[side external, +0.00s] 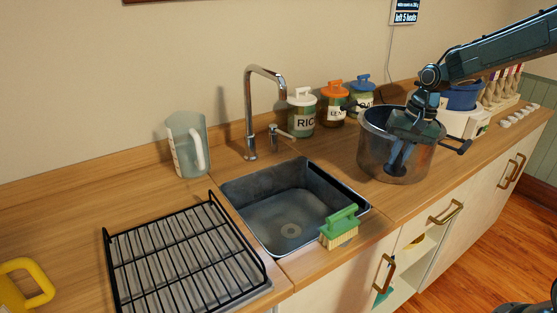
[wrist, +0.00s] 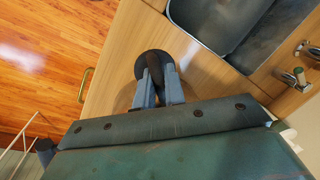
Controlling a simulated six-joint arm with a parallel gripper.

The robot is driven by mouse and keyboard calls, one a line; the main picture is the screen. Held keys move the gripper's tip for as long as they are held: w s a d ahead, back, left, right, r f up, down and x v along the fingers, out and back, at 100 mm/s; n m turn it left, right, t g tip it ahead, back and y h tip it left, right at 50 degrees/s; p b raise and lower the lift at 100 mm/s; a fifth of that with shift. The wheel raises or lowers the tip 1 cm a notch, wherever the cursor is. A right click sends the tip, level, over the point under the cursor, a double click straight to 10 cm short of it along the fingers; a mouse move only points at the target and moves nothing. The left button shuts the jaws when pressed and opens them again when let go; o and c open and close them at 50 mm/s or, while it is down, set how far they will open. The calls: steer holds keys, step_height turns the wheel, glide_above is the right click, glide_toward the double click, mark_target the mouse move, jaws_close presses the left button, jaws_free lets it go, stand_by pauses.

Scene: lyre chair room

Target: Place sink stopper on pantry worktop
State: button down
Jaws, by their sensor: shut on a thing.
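My gripper (side external: 401,150) is at the right of the sink, in front of the large metal pot (side external: 372,155) in the side view. In the wrist view its fingers (wrist: 158,92) are shut on a dark, round sink stopper (wrist: 151,62), gripping its upright dark part. The stopper is over the wooden worktop (wrist: 112,70); whether it touches the wood cannot be told. In the side view the stopper is hard to make out against the pot. The same worktop (side external: 335,160) runs along the wall around the sink.
The sink (side external: 290,215) has a green brush (side external: 340,228) at its front edge and a tap (side external: 249,110) behind. Several labelled jars (side external: 302,112) stand by the wall. A black rack (side external: 185,260) and clear jug (side external: 187,145) are left. Wood between sink and pot is clear.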

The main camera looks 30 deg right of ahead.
mark_target(394, 175)
steer(key=shift+f, duration=0.85)
steer(key=shift+f, duration=0.1)
steer(key=shift+f, duration=2.05)
steer(key=shift+f, duration=0.1)
steer(key=c, duration=1.5)
jaws_free()
steer(key=r, duration=0.4)
steer(key=s+d+r, duration=0.1)
steer(key=r, duration=0.7)
steer(key=shift+s+d, duration=0.3)
